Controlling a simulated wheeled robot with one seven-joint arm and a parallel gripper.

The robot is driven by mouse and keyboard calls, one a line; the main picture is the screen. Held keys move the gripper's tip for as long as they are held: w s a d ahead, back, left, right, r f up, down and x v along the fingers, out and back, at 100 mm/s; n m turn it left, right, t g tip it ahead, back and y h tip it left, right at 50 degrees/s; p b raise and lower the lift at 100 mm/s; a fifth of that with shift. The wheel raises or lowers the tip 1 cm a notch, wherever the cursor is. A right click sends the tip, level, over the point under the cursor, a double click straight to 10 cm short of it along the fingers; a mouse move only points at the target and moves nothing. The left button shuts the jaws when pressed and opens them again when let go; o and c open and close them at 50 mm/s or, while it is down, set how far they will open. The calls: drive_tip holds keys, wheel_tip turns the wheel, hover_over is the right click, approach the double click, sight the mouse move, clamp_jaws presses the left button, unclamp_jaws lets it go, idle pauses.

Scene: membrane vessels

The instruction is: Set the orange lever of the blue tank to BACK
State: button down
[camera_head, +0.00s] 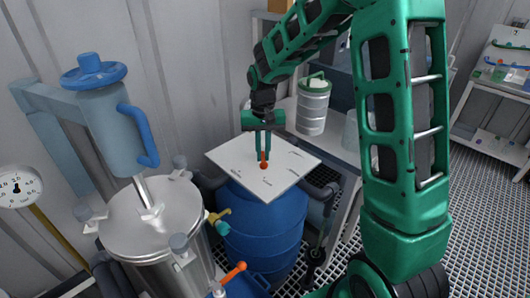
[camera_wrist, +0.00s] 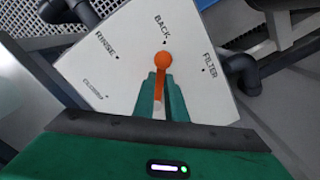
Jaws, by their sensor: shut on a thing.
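The blue tank (camera_head: 262,232) stands below the middle of the head view, with a white square plate (camera_head: 225,157) on top. The orange lever (camera_head: 263,165) is on this plate. In the wrist view its round orange knob (camera_wrist: 162,59) lies just short of the dot under the BACK label (camera_wrist: 163,27), and its shaft points that way. RINSE is to the left and FILTER to the right; a fourth label at lower left is too small to read surely. My gripper (camera_head: 263,150) is shut on the lever's shaft, with green fingers (camera_wrist: 160,95) on both sides and the knob beyond the tips.
A steel vessel (camera_head: 150,225) with a blue-handled fitting (camera_head: 115,125) stands at left. Another orange-handled lever (camera_head: 234,272) sits low in front. A bench with a steel canister (camera_head: 312,105) is behind right. Black pipes flank the plate. Grating floor (camera_head: 475,220) is clear at right.

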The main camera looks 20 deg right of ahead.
sight(263, 158)
drive_tip(key=shift+w+r, duration=0.1)
drive_tip(key=c, duration=1.8)
unclamp_jaws()
wheel_tip(263, 158, up, 11)
drive_tip(key=shift+f, duration=0.2)
drive_tip(key=s+d+r+m, duration=0.1)
drive_tip(key=s+d, duration=0.4)
drive_tip(key=s, duration=0.3)
drive_tip(key=s+d+r, duration=0.2)
drive_tip(key=s+d, duration=0.4)
drive_tip(key=s, duration=0.2)
drive_tip(key=s+d+f+m, duration=0.1)
drive_tip(key=s+f, duration=0.1)
drive_tip(key=s, duration=0.7)
drive_tip(key=s+d+f, duration=0.2)
drive_tip(key=s, duration=0.7)
drive_tip(key=shift+s+m, duration=0.3)
drive_tip(key=shift+m, duration=0.1)
